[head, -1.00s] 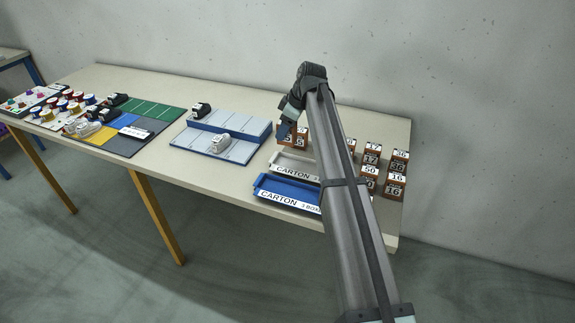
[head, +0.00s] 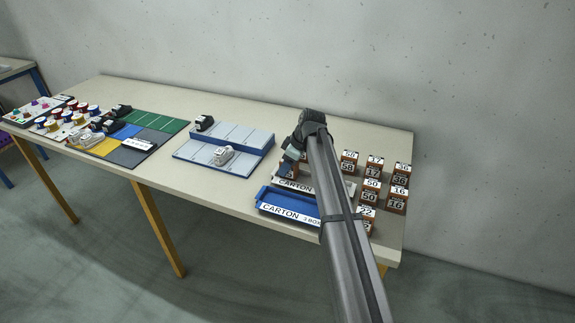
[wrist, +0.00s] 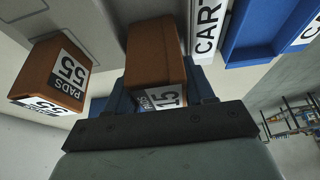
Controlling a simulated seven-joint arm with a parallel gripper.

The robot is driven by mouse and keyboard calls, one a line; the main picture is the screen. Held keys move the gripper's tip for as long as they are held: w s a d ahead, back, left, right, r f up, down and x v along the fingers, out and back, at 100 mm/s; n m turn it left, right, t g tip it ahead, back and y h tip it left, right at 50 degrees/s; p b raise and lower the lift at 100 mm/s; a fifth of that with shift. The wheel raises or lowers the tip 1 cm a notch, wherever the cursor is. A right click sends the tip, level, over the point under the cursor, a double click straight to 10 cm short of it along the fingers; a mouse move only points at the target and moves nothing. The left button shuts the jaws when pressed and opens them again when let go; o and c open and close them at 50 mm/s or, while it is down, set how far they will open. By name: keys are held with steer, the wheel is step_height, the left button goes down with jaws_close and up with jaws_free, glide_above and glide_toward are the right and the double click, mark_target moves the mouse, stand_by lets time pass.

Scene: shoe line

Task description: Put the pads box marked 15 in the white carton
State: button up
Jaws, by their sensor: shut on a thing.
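The brown pads box marked 15 (wrist: 155,55) is between the blue fingers of my gripper (wrist: 160,92) in the wrist view, its white label facing the gripper. In the head view my gripper (head: 291,158) is low over the back of the white carton (head: 296,186), and my arm hides part of that carton. The white carton also shows in the wrist view, with its CARTON label (wrist: 207,28) beside the held box. The box looks over or close to the carton; whether it touches the carton I cannot tell.
The blue carton (head: 287,204) lies in front of the white one. Several brown numbered boxes (head: 370,180) stand on the right. A blue-grey rack (head: 225,143) stands to the left.

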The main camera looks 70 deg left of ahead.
steer(key=shift+f, duration=0.1)
steer(key=o, duration=1.1)
steer(key=v, duration=1.2)
